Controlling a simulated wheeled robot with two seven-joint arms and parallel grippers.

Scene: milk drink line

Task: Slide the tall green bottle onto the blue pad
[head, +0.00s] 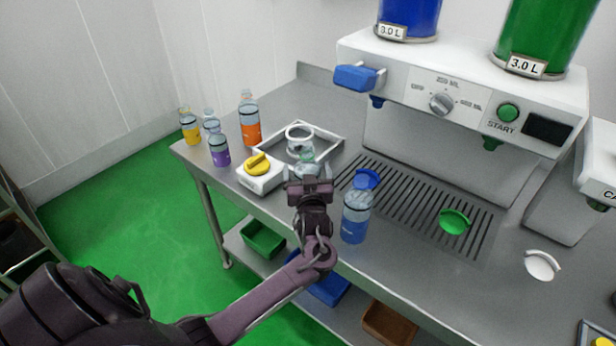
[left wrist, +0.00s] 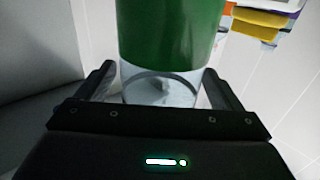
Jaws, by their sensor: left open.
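The tall green bottle (left wrist: 170,32) fills the middle of the left wrist view, with a green part and a clear part (left wrist: 160,88). It stands between the spread fingers of my left gripper (left wrist: 158,90). Contact with the fingers cannot be told. In the head view my left gripper (head: 309,182) hides most of that bottle; a pale clear top (head: 307,161) shows just beyond it. The blue pad (head: 367,179) is a round disc with a raised rim on the slotted grille, right of the gripper. A blue-filled bottle (head: 355,216) partly covers it. My right gripper is not in view.
A green pad (head: 454,221) and a white pad (head: 541,265) lie farther right. A square tray (head: 333,140) and a yellow-knobbed box (head: 259,173) stand left of the gripper. Orange (head: 250,122), purple (head: 219,147) and yellow (head: 189,128) bottles stand at the left end. The dispenser (head: 462,90) overhangs the grille.

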